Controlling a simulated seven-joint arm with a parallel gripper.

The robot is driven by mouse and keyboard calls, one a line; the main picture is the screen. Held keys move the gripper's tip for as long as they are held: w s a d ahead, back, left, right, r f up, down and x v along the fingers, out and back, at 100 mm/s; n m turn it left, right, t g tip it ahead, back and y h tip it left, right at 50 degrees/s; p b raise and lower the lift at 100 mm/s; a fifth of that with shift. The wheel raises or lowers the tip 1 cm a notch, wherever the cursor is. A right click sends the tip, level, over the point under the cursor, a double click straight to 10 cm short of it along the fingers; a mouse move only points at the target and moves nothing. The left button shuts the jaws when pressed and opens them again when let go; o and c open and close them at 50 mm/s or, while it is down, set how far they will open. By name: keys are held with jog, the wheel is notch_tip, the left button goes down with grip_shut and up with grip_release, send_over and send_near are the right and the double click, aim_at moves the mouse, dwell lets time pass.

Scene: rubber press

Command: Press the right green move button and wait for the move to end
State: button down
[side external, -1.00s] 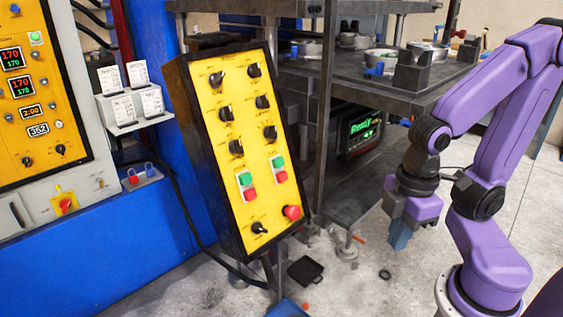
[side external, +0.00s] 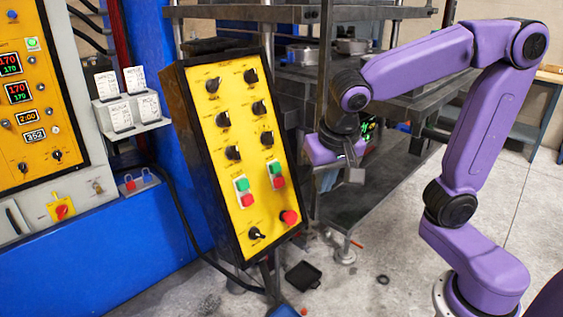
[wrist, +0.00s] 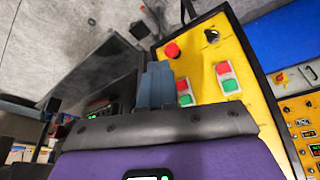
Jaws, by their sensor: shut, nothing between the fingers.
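The yellow control panel (side external: 227,128) stands tilted in the middle of the side view. The right green button (side external: 275,167) is above a red one on its right side. In the wrist view the panel appears upside down, and this green button (wrist: 186,100) is just right of my fingers. The left green button (side external: 242,184) also shows in the wrist view (wrist: 231,86). My gripper (side external: 325,182) is right of the panel, apart from the green button in the side view. Its blue-grey fingers (wrist: 155,72) are shut and empty. The exact gap to the panel is unclear.
A red mushroom button (side external: 289,217) and a black knob (side external: 256,233) sit low on the panel. Several black knobs lie above the green buttons. A metal rack (side external: 370,195) stands behind my gripper. The floor at right is mostly clear.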

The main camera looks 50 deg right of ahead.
jog(key=w+r+m+t+h, duration=0.1)
jog(key=w+r+m, duration=0.5)
jog(key=m, duration=0.6)
jog(key=shift+w+d+h, duration=0.4)
jog(key=shift+w+h, duration=0.2)
jog(key=shift+w, duration=0.3)
jog(key=shift+f+t, duration=0.1)
jog(key=shift+t, duration=0.2)
send_near(275, 168)
jog(key=s+d+f, duration=0.2)
jog(key=d+f, duration=0.1)
jog(key=f, duration=0.1)
jog(key=shift+w+d+f, duration=0.1)
jog(key=shift+w+f, duration=0.2)
jog(key=shift+w, duration=0.3)
jog(key=shift+w+f, duration=0.3)
jog(key=shift+w, duration=0.35)
jog(key=shift+w+d+f, duration=0.1)
jog(key=shift+w+f, duration=0.15)
jog(key=shift+w, duration=0.35)
